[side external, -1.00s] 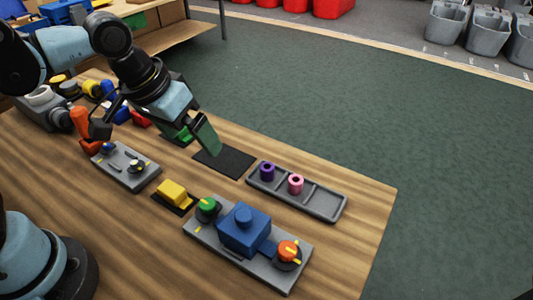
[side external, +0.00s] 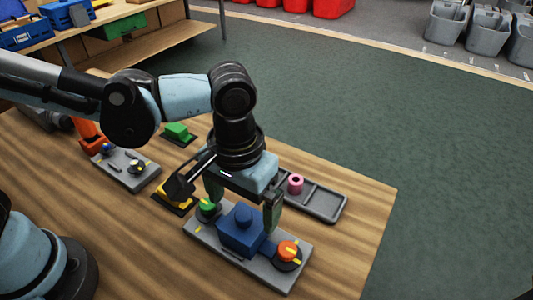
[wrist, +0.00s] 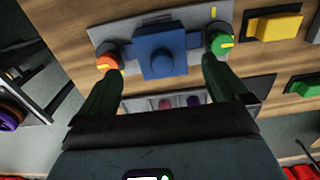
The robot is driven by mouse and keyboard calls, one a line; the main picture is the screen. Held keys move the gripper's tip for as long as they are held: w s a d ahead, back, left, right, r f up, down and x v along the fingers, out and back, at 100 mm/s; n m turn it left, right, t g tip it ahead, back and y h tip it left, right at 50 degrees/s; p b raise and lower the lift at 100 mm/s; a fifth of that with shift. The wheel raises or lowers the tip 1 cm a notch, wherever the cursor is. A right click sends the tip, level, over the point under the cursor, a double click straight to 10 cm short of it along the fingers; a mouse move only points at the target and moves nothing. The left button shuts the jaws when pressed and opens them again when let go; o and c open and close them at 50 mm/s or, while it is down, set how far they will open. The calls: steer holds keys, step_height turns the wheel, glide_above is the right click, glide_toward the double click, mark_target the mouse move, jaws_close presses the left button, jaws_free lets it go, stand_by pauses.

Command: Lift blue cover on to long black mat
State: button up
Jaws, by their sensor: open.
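The blue cover (side external: 240,233), a square block with a round knob on top, sits on a grey base plate (side external: 205,244) between a green knob (side external: 207,208) and an orange knob (side external: 287,250). It also shows in the wrist view (wrist: 161,55). My gripper (side external: 242,211) is open above the cover, its green fingers spread to either side. I cannot tell whether they touch it. In the wrist view the fingers (wrist: 160,75) point toward the cover with nothing between them. The long black mat is hidden behind my arm in the side view; a dark patch in the wrist view (wrist: 262,86) appears to be it.
A grey tray (side external: 325,207) with a pink ring (side external: 295,184) lies just behind the plate. A yellow block (wrist: 279,27) and a green block (side external: 177,130) sit on small black mats. Another grey plate (side external: 130,178) is at left. The right table corner is clear.

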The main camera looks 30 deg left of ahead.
mark_target(243, 214)
steer(key=shift+w+a+f, duration=0.1)
steer(key=shift+f, duration=3.2)
steer(key=shift+c, duration=0.3)
steer(key=c, duration=1.1)
steer(key=shift+r, duration=0.2)
steer(key=shift+r, duration=0.9)
step_height(243, 214, up, 2)
steer(key=shift+r, duration=0.1)
steer(key=s+d+r, duration=0.3)
steer(key=s+r, duration=0.4)
steer(key=s, duration=0.4)
steer(key=shift+d, duration=0.3)
